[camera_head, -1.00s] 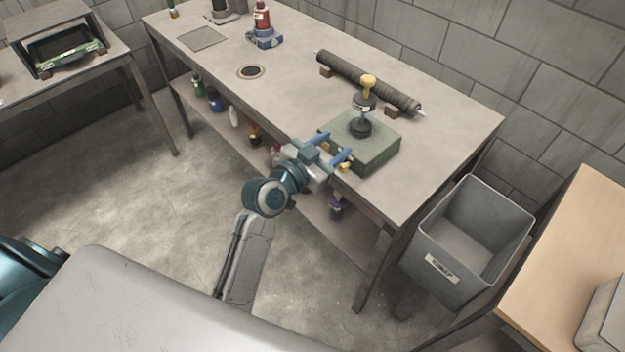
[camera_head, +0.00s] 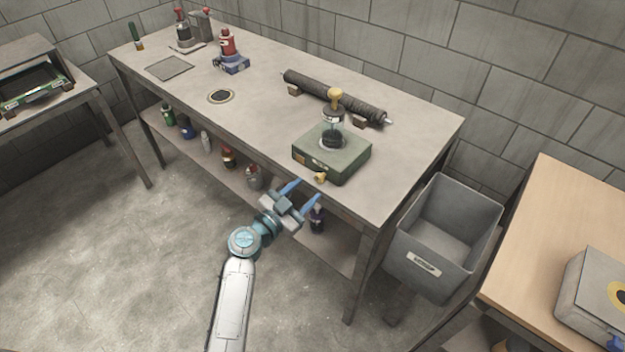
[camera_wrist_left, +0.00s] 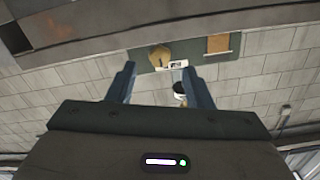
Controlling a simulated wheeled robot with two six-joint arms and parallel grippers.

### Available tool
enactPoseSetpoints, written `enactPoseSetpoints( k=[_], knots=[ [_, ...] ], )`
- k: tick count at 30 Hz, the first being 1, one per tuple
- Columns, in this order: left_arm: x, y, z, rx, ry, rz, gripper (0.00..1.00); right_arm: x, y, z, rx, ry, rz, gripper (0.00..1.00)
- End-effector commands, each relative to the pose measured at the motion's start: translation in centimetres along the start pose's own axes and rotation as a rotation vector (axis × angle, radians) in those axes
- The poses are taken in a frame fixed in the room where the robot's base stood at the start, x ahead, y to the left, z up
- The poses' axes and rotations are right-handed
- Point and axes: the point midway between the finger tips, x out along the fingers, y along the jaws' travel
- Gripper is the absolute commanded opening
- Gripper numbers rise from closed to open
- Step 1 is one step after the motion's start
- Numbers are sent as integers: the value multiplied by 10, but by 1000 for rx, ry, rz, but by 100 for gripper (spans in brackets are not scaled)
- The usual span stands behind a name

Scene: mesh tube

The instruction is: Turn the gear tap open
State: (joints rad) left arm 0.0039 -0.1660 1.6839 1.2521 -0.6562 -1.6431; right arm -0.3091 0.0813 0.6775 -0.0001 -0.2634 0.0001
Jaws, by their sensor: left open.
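My left gripper (camera_head: 302,197) is open and empty, in front of the bench edge and apart from the tap. In the wrist view the tap shows between the two blue fingers (camera_wrist_left: 158,70). My right gripper is out of view.
The workbench (camera_head: 260,125) has a dark mesh roller (camera_head: 335,97) behind the box and a red-and-blue device (camera_head: 230,52) farther left. Several bottles stand on the shelf below. A grey bin (camera_head: 445,235) is at the right, beside a wooden table (camera_head: 540,220).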

Motion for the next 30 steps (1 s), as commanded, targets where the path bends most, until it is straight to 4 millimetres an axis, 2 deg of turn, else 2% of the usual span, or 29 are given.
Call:
enactPoseSetpoints(
  k=[3, 7, 19, 26, 30],
  knots=[
    [21, -1, -3, -1, 1, 0, 46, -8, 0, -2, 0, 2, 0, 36],
    [34, 0, -2, -1, 1, 0, 46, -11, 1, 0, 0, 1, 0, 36],
    [41, 0, 0, -1, 0, 0, 46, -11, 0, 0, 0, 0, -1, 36],
    [41, 0, 0, 0, 0, 0, 2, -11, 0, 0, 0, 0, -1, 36],
    [41, 0, 0, -3, 0, 0, 2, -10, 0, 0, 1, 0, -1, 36]
  ],
)
